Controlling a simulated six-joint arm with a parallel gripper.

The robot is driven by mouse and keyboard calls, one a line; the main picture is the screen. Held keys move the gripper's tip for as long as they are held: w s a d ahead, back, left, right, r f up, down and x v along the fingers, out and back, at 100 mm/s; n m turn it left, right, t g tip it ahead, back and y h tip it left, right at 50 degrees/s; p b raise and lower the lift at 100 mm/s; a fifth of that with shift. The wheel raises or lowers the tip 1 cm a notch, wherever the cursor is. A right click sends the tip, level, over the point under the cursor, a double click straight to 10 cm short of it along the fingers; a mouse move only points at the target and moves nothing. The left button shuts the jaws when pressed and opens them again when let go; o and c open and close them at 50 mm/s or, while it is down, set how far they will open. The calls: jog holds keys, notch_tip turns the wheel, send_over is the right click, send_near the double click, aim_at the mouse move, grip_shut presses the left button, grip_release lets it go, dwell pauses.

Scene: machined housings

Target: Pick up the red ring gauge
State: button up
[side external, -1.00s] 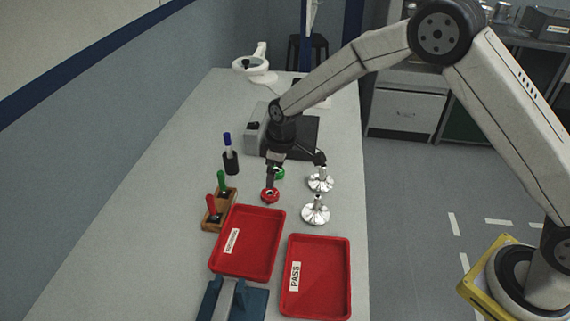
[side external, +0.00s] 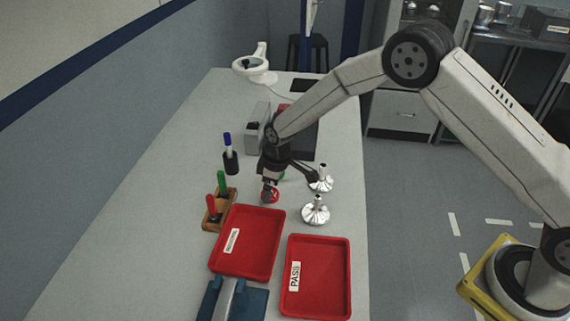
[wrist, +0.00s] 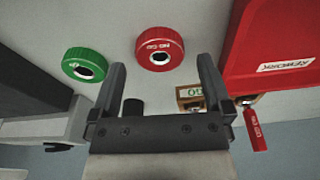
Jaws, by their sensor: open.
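The red ring gauge (wrist: 160,49), marked "NO GO", lies flat on the bench in the wrist view, just beyond and between my open fingertips. My gripper (wrist: 161,62) is open and empty, with one finger toward each side of the ring. In the side external view, my gripper (side external: 270,196) is low over the red ring gauge (side external: 274,196), which is partly hidden by a finger. The green ring gauge (wrist: 85,65) lies to the left in the wrist view. In the side external view, only a sliver of the green ring (side external: 282,175) shows behind my gripper.
A red REWORK tray (side external: 221,266) and a red PASS tray (side external: 345,299) are in front. Two silver flanged housings (side external: 316,214) (side external: 321,184) stand to the right. A wooden rack (side external: 212,222) with red and green handled gauges and a pen cup (side external: 231,163) are to the left.

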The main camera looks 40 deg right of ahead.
jog(key=shift+w+a+f, duration=0.1)
jog(key=shift+f, duration=0.85)
jog(key=c, duration=1.3)
jog(key=shift+r, duration=0.15)
jog(key=shift+c, duration=0.2)
jog(key=shift+r, duration=0.75)
jog(key=s+d+r, duration=0.3)
jog(key=s+r, duration=0.8)
jog(key=s, duration=0.2)
jog(key=shift+s, duration=0.35)
